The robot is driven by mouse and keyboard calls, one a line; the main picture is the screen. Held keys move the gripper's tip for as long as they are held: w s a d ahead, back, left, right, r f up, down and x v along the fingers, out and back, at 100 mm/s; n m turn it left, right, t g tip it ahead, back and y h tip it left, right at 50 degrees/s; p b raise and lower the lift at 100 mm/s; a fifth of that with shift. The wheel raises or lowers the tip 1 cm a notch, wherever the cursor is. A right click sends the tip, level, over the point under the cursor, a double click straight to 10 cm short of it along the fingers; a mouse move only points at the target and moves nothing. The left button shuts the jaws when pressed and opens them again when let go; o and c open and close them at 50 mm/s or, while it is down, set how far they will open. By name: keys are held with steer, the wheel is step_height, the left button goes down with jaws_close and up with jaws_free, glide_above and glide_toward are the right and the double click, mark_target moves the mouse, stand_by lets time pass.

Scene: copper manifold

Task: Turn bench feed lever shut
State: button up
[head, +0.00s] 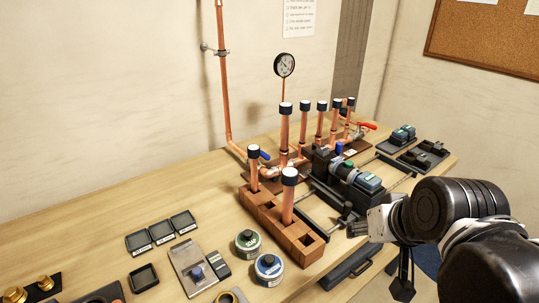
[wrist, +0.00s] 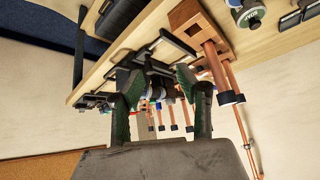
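Two valve levers show in the head view. A blue lever (head: 264,154) sits on the copper line near the middle of the bench, behind the front pipe stubs. A red lever (head: 366,126) sticks out to the right at the far end of the manifold. I cannot tell from the pictures which one is the bench feed lever. My gripper (wrist: 157,75) is open and empty in the wrist view, its two fingers well apart. In the head view my arm is at the right, off the bench's front edge, apart from both levers.
Capped copper stubs (head: 304,125) stand in a row beside the levers. A pressure gauge (head: 284,65) rises behind them. A black clamp machine (head: 342,172) lies between my arm and the manifold.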

steer(key=w+a+f+y+b, duration=0.1)
steer(key=w+a+y, duration=0.25)
steer(key=w, duration=0.65)
steer(key=w+a+y+b, duration=0.2)
steer(key=w+a+y, duration=0.15)
steer(key=w, duration=0.65)
steer(key=m+t+y+b, duration=0.1)
steer(key=t+y+b, duration=0.1)
steer(key=y, duration=0.2)
glide_toward(264, 155)
steer(key=x, duration=1.1)
steer(key=shift+w+d+f+p, duration=0.25)
steer(key=shift+d+p, duration=0.05)
steer(key=shift+p, duration=0.05)
jaws_close()
